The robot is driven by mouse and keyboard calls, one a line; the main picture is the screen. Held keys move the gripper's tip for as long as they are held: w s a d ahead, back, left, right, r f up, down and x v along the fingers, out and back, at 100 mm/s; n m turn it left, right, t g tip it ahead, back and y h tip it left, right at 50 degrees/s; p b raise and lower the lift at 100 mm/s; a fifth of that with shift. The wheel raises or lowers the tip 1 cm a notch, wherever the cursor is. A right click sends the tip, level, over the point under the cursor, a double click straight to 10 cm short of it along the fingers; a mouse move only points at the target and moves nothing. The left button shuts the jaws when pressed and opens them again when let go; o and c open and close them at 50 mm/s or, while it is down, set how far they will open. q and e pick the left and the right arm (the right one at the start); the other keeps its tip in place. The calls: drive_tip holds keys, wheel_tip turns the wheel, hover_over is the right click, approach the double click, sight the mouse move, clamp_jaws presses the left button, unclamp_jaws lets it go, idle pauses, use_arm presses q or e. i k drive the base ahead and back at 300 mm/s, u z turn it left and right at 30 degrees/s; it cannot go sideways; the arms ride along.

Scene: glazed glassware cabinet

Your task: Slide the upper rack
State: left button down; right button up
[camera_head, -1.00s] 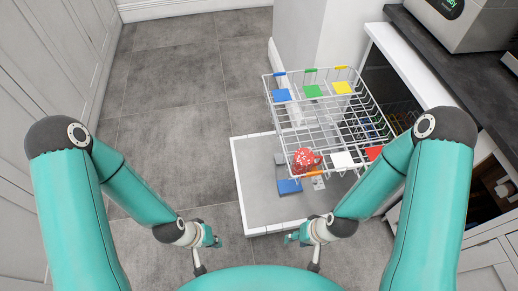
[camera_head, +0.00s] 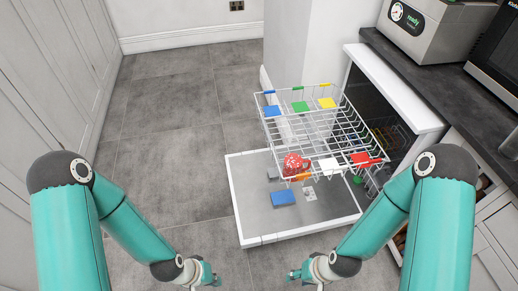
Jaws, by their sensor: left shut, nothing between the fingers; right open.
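The upper rack (camera_head: 326,134) is a white wire basket, pulled out over the open, lowered door (camera_head: 250,215) of the dishwasher (camera_head: 395,87). Blue (camera_head: 272,111), green (camera_head: 300,107) and yellow (camera_head: 327,103) pads sit along its far side. White (camera_head: 329,165) and red (camera_head: 361,159) pads sit along its near side. A red spotted item (camera_head: 296,164) is at its near left corner. My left gripper (camera_head: 208,281) is shut and empty, low over the floor. My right gripper (camera_head: 295,276) is open, in front of the door's near edge. Neither touches the rack.
A blue block (camera_head: 283,198) lies on the lowered door. A dark counter (camera_head: 440,82) with appliances runs along the right. Pale cupboards (camera_head: 60,100) line the left. The tiled floor (camera_head: 165,140) between is clear.

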sight(329, 166)
drive_tip(key=z, duration=0.1)
drive_tip(key=i, duration=0.95)
drive_tip(key=u, duration=0.1)
